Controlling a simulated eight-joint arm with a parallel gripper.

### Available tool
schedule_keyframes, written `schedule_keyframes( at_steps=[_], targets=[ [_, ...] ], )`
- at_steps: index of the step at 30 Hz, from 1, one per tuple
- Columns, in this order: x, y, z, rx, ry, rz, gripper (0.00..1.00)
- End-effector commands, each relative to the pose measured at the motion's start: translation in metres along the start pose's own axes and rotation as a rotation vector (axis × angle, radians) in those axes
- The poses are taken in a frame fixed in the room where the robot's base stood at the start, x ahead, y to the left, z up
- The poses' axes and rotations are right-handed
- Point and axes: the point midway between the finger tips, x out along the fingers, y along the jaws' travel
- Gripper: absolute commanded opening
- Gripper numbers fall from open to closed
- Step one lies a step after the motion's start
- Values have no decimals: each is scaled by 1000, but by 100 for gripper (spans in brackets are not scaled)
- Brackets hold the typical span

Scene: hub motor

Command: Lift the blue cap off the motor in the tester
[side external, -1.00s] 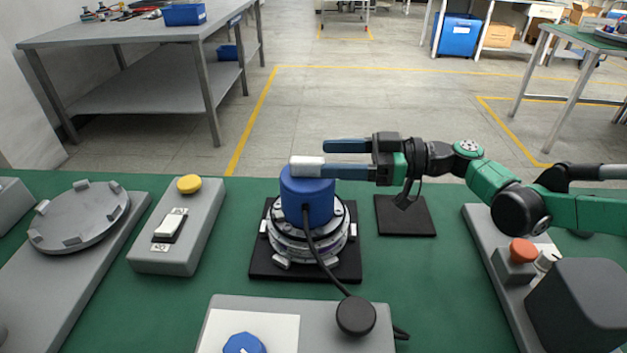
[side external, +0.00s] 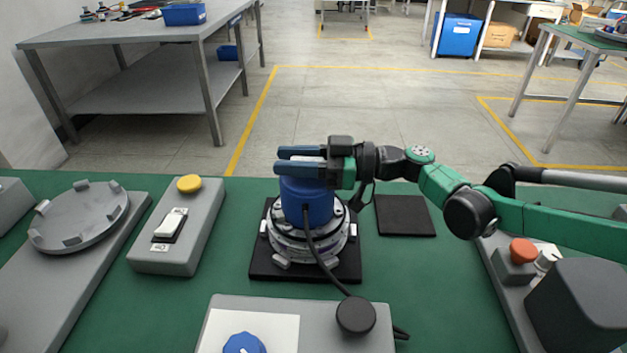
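The blue cap (side external: 305,203) sits upright on the round silver motor (side external: 290,247) in the tester, with a dark cable running down its front. My gripper (side external: 300,162) is level with the cap's top. Its two blue-grey fingers lie on the far and near sides of the cap's white top piece, which is mostly hidden between them. Whether the fingers press on this piece cannot be made out. The cap still rests on the motor.
A grey box with a yellow button (side external: 189,184) and white switch stands left of the motor. A grey round fixture (side external: 80,217) is farther left. A black pad (side external: 405,215) lies right. A grey box with a blue knob (side external: 244,343) and black puck (side external: 356,316) is in front.

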Motion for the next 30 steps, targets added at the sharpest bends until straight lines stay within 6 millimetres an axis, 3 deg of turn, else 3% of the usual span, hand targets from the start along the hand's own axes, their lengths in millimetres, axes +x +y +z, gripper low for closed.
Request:
schedule_keyframes(
  at_steps=[1, 3, 14, 19, 26, 30],
  targets=[
    [0, 0, 0, 0, 0, 0, 15],
    [0, 0, 0, 0, 0, 0, 0],
    [0, 0, -1, 0, 0, 0, 0],
    [0, 0, -11, 0, 0, 0, 0],
    [0, 0, -54, 0, 0, 0, 0],
    [0, 0, -101, 0, 0, 0, 0]
  ],
)
